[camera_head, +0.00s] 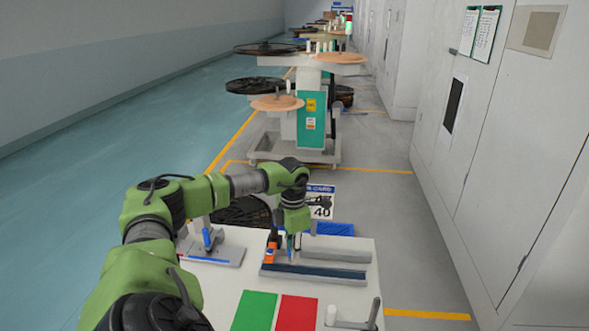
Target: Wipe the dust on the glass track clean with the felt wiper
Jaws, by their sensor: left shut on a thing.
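The glass track (325,271) is a long dark blue strip in a grey frame, lying across the white bench. My left gripper (291,246) points down over the left part of the track and is shut on the felt wiper, which is small and mostly hidden by the fingers. I cannot tell whether the wiper touches the glass. An orange and black piece (270,249) stands just left of the fingers, at the track's left end. Dust on the glass is too small to make out. My right gripper is not in view.
A green mat (254,311) and a red mat (296,313) lie on the white bench (226,286) in front of the track. A grey fixture with a blue lever (208,240) is at left. A white cylinder (331,315) and a metal lever (372,314) are at front right.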

